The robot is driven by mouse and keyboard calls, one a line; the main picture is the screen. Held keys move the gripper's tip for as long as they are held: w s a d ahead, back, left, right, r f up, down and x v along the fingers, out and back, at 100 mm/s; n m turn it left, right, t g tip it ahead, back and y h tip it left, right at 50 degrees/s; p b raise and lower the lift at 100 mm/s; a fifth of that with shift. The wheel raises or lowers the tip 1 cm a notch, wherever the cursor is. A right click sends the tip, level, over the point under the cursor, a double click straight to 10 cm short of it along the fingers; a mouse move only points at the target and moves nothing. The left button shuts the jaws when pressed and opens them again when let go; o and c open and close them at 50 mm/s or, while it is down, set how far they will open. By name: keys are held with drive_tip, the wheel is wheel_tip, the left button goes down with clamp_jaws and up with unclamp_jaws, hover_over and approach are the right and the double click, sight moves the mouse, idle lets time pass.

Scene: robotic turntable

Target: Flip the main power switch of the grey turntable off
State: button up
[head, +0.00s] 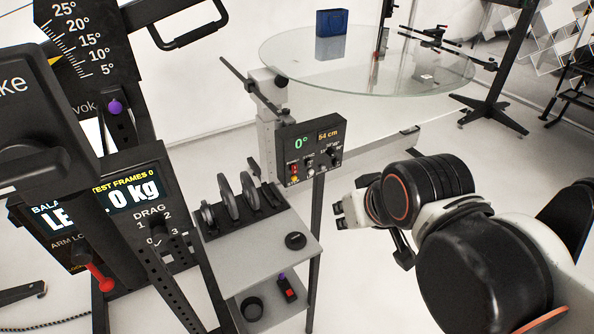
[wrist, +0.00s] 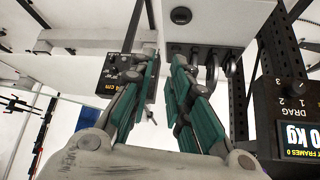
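The turntable's black control panel (head: 310,150) sits on a grey upright post and shows a green 0° and an orange 54 cm. A small red-and-yellow control (head: 294,170) is at its left. Other small knobs and switches are beside it; their labels are too small to read, and I cannot tell the switch position. The panel also shows upside down in the wrist view (wrist: 118,72), partly behind a finger. My gripper (head: 370,235) is right of and below the panel, apart from it. In the wrist view its green-padded fingers (wrist: 166,62) are apart with nothing between them.
A black machine with a kg display (head: 135,192) fills the left. Floor between panel and gripper looks clear.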

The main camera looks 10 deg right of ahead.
sight(295, 169)
drive_tip(key=shift+w+r, duration=0.1)
drive_tip(key=shift+w, duration=0.3)
clamp_jaws()
drive_tip(key=w+d+f+m+y+p, duration=0.1)
drive_tip(key=w+m, duration=0.3)
drive_tip(key=w, duration=0.5)
drive_tip(key=w+d+f+m+p, duration=0.15)
drive_tip(key=w+m, duration=0.25)
drive_tip(key=w, duration=0.4)
drive_tip(key=w+d+f+m+t+y+p, duration=0.1)
drive_tip(key=w+d+f+m, duration=0.2)
drive_tip(key=w+f+m, duration=0.4)
drive_tip(key=w+f, duration=0.4)
drive_tip(key=f, duration=0.3)
drive_tip(key=shift+w+f+t, duration=0.2)
drive_tip(key=shift+w+t, duration=0.1)
drive_tip(key=shift+w, duration=0.1)
drive_tip(key=shift+w+a+r+b+x, duration=0.2)
drive_tip(key=shift+b+x, duration=0.65)
drive_tip(key=shift+x, duration=1.35)
drive_tip(key=shift+w+r+b+x, duration=0.35)
drive_tip(key=shift+b+x, duration=0.5)
drive_tip(key=shift+x, duration=1.4)
drive_tip(key=shift+w+a+r+b+x, duration=0.2)
drive_tip(key=shift+b+x, duration=0.65)
drive_tip(key=shift+x, duration=1.35)
